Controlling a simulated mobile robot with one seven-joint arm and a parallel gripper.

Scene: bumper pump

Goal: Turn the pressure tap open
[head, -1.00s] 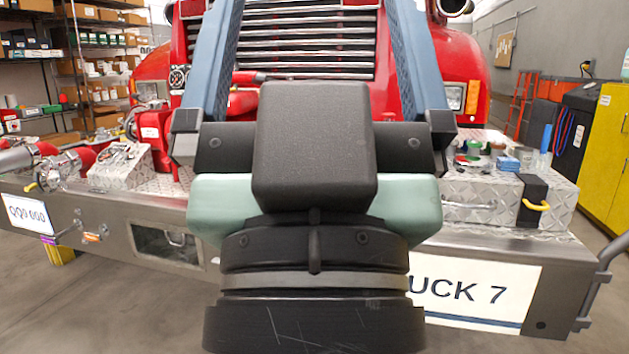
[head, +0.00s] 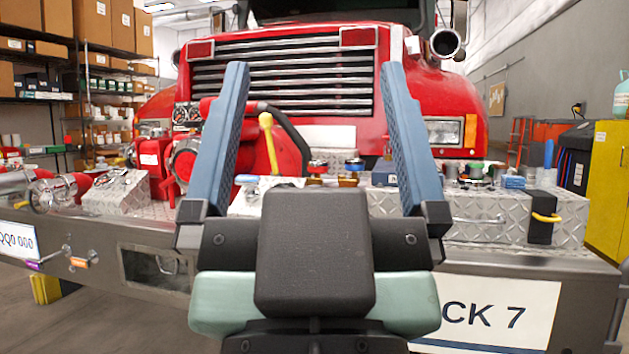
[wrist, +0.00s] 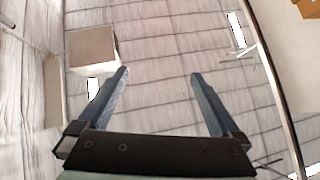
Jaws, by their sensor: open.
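My gripper (head: 313,68) is in the middle of the head view, its two blue fingers pointing up and spread wide, with nothing between them. It also shows open in the wrist view (wrist: 158,74), facing the ceiling. Behind the fingers is a red pump unit on the bumper, with a yellow-tipped lever (head: 268,138) seen between them. I cannot tell which part is the pressure tap. The lower pump area is hidden behind my gripper.
The steel bumper carries a tread-plate box (head: 480,215) at right with a black strap, and small bottles and jars on top. A hose coupling (head: 55,188) lies at left. Small handles with purple and orange tags (head: 80,262) hang on the bumper front. A yellow cabinet (head: 608,190) stands far right.

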